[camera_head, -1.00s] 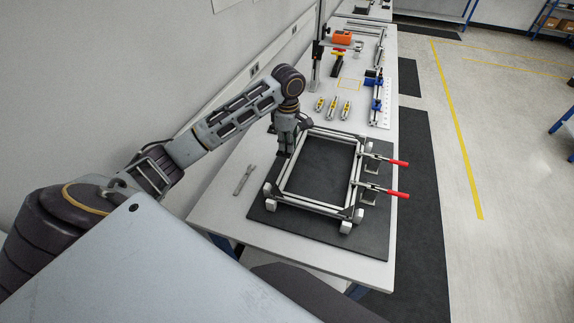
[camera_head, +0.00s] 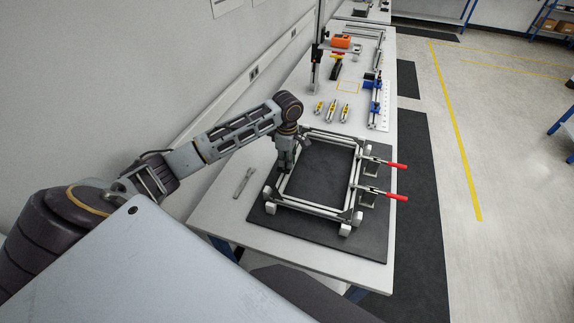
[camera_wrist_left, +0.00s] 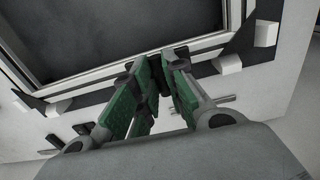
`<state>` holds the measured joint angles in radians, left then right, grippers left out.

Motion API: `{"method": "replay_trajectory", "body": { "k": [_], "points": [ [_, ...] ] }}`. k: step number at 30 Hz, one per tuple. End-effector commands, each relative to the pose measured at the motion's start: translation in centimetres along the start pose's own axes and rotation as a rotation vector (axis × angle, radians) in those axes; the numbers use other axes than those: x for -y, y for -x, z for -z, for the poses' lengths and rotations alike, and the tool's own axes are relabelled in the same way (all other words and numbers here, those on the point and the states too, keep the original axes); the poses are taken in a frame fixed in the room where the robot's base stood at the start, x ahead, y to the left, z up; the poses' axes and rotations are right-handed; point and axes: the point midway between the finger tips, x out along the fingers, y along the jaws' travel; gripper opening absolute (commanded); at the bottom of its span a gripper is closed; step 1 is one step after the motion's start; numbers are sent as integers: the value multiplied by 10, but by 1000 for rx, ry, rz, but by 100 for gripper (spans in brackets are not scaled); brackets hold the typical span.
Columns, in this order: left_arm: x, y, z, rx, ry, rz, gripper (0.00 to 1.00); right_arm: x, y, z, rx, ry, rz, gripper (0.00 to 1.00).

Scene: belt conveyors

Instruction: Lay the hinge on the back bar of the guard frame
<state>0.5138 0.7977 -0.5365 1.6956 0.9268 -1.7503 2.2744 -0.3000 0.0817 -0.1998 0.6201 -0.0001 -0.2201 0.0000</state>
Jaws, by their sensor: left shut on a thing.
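The guard frame (camera_head: 312,208), a rectangle of pale bars with dark corner plates, stands on white blocks on a dark mat. My left gripper (camera_head: 284,168) points down at its left bar, on the wall side. In the left wrist view, the green-padded fingers of this gripper (camera_wrist_left: 162,78) are shut on a small dark piece, the hinge (camera_wrist_left: 165,83), mostly hidden between them. A frame bar (camera_wrist_left: 110,72) runs just beyond the fingertips; I cannot tell whether the hinge touches it. My right gripper is out of view.
Two red-handled clamps (camera_head: 397,165) stand at the frame's right side. A grey wrench-like tool (camera_head: 243,182) lies on the table to the left. Several yellow-and-grey parts (camera_head: 331,109) and blue tooling (camera_head: 376,95) lie farther back. The wall is close on the left.

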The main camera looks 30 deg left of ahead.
Motion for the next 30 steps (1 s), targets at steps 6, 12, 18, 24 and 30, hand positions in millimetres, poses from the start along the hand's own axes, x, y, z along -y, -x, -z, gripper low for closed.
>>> {"method": "replay_trajectory", "body": {
  "k": [6,12,18,24,30],
  "points": [
    [0,-22,0,-2,0,2,0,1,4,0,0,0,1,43],
    [0,-27,0,0,-1,0,0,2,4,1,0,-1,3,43],
    [0,-28,0,0,0,0,0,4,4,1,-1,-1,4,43],
    [0,-30,0,0,0,0,23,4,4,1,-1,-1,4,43],
    [0,-30,0,0,0,1,35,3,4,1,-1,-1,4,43]
  ]
}}
